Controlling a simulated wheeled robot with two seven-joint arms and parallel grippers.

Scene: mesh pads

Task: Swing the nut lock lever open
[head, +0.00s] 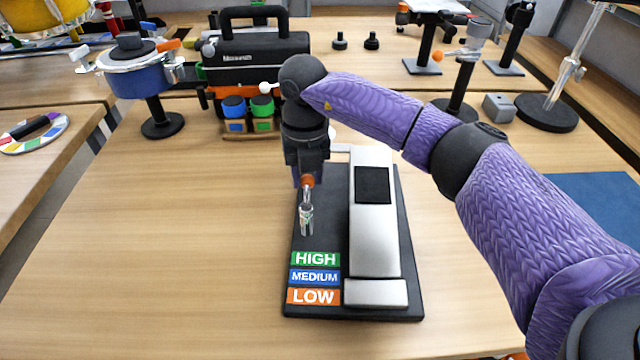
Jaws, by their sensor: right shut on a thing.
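My right gripper (306,178) points straight down over the left part of a black base plate (335,195). It is shut on a slim metal piece with an orange end (307,182), whose clear or silvery forked lower part (306,218) shows below the fingers. I cannot tell for sure that this piece is the nut lock lever, or whether it touches the plate. The plate carries a long silver housing (373,225) with a dark screen, and green, blue and orange labels HIGH, MEDIUM, LOW (315,277). The gripper hides the plate's far left corner. My left gripper is out of view.
Behind my gripper stand a black case (258,55) and small blue and green jars (262,106). A blue pot-like device (137,75) on a stand is at the back left. Several stands and a grey block (498,107) are at the back right. The table's front left is clear.

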